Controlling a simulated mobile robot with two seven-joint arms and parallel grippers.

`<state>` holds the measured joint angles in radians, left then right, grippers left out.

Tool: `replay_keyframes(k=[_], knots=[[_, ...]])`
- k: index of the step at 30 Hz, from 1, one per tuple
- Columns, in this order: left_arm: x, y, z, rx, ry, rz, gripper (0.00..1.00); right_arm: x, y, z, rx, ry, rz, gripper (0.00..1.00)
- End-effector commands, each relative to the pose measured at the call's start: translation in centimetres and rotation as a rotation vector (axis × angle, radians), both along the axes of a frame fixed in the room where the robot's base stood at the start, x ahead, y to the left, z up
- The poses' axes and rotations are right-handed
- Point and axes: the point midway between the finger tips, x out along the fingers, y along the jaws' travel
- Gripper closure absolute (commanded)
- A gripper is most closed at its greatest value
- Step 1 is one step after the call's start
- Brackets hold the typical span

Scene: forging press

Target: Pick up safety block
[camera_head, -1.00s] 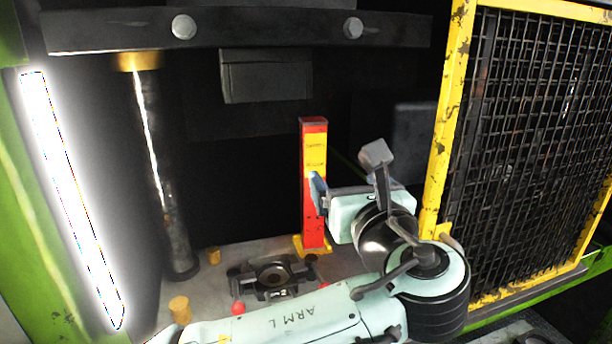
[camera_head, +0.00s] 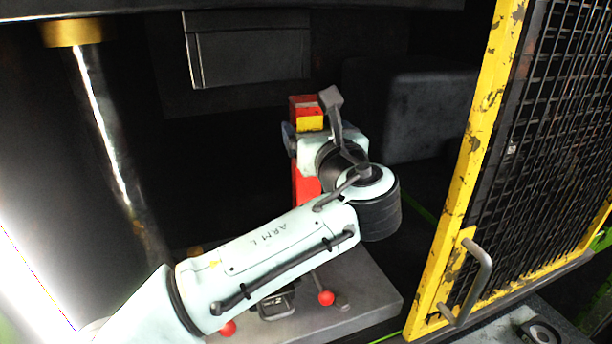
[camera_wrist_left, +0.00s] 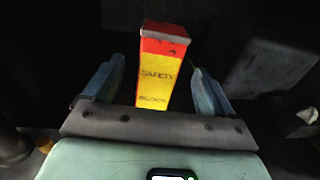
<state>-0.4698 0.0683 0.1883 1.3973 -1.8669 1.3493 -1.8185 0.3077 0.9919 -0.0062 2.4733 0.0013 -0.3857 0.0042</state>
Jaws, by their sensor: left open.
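The safety block (camera_head: 309,122) is a tall red post with a yellow label, standing upright inside the press. In the head view my left wrist covers much of its middle. In the left wrist view the block (camera_wrist_left: 157,75) shows its red top and yellow "SAFETY BLOCK" face between my two blue fingers. My left gripper (camera_head: 289,138) is at the block's upper part, open, with a finger on either side. In the wrist view gaps show between the fingers (camera_wrist_left: 155,85) and the block. My right gripper is not in view.
A yellow-framed mesh guard (camera_head: 465,160) with a handle stands at the right. A dark upper die block (camera_head: 250,50) hangs above and behind. A steel column (camera_head: 105,140) is at the left. Red-knobbed parts (camera_head: 326,298) sit on the grey bed (camera_head: 370,290) below my arm.

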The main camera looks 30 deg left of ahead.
Motion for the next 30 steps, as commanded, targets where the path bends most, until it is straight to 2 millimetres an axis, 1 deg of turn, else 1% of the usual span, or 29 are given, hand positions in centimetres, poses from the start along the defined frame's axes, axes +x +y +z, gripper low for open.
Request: replay_keyframes(k=[5, 12, 15, 23, 24, 26, 27, 29, 30], knots=[[0.9, 0.9, 0.1, 0.000, -0.001, 0.001, 0.15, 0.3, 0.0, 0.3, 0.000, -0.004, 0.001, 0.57], [3.4, 3.3, 0.1, 0.001, -0.001, 0.004, 0.15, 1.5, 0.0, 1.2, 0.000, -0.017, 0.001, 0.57], [4.1, 3.9, 0.1, 0.001, -0.002, 0.002, 0.15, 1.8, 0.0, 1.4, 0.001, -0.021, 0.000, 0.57], [4.4, 4.2, -0.1, 0.001, -0.001, 0.000, 0.15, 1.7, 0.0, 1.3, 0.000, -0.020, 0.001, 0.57], [4.4, 4.2, -0.1, 0.001, -0.001, 0.000, 0.21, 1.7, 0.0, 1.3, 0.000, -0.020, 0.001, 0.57], [4.4, 4.2, -0.1, 0.001, -0.001, 0.000, 0.41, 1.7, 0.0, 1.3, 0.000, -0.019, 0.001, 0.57], [4.4, 4.1, -0.1, 0.001, -0.001, 0.000, 0.54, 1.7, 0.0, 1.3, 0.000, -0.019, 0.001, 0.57], [4.4, 4.1, -0.1, 0.001, -0.001, 0.000, 0.73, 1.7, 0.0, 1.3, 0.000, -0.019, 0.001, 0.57], [4.4, 4.1, -0.1, 0.000, 0.000, 0.000, 0.86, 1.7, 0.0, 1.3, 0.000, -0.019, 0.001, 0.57]])
